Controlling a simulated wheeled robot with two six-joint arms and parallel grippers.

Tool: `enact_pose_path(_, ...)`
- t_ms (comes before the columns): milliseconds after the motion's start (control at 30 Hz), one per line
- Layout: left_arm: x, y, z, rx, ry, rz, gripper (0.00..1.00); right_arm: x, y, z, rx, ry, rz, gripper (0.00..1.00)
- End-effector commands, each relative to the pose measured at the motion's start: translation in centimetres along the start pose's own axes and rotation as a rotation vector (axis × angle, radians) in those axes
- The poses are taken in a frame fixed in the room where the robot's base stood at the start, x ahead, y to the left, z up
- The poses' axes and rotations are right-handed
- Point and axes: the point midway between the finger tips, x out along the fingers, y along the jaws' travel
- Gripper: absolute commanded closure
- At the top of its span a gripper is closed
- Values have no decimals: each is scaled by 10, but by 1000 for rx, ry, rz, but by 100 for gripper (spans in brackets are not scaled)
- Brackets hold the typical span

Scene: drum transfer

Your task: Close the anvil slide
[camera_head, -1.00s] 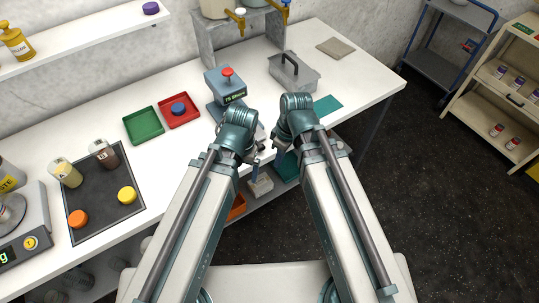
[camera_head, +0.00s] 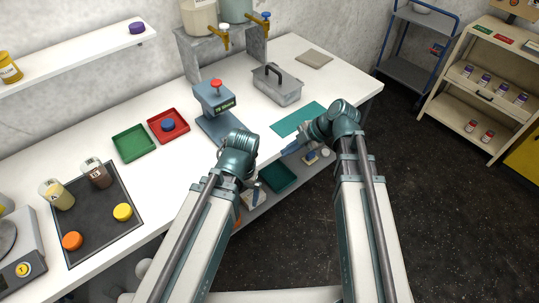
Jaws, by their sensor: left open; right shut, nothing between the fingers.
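A grey-blue press (camera_head: 214,97) with a red knob (camera_head: 215,85) on top stands on the white table. A flat grey-blue plate (camera_head: 222,126) runs from its foot toward the table's front edge; it looks like the anvil slide, drawn out. My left wrist covers its near end. My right gripper (camera_head: 292,149) is shut and empty, at the front edge right of the press.
Red (camera_head: 182,132) and green (camera_head: 145,153) trays lie left. A dark mat (camera_head: 100,235) holds bottles and caps. Tapped containers stand on a grey stand (camera_head: 190,55) behind.

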Motion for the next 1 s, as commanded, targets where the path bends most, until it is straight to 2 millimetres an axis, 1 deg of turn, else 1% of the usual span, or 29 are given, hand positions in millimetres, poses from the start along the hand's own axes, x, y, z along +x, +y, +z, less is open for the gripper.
enact_pose_path(167, 22, 2, -1, 0, 0, 0, 4, 26, -3, 2, -2, 1, -3, 100)
enact_pose_path(400, 56, 5, -3, 0, 0, 0, 4, 68, -3, 3, -1, 0, -3, 100)
enact_pose_path(633, 84, 8, -5, 0, 0, 0, 4, 104, -3, 3, 0, 0, -3, 100)
enact_pose_path(667, 84, 8, -5, 0, 0, 0, 4, 105, 0, 2, 0, 0, -3, 100)
enact_pose_path(700, 78, 8, -4, 0, 0, 0, 4, 104, 11, 1, -1, 0, -3, 100)
enact_pose_path(800, 78, 7, -4, 0, 0, 0, 4, 110, 23, 1, 0, 0, -3, 100)
enact_pose_path(1000, 78, 7, -4, 0, 0, 0, 4, 116, 34, 0, 1, -1, -2, 100)
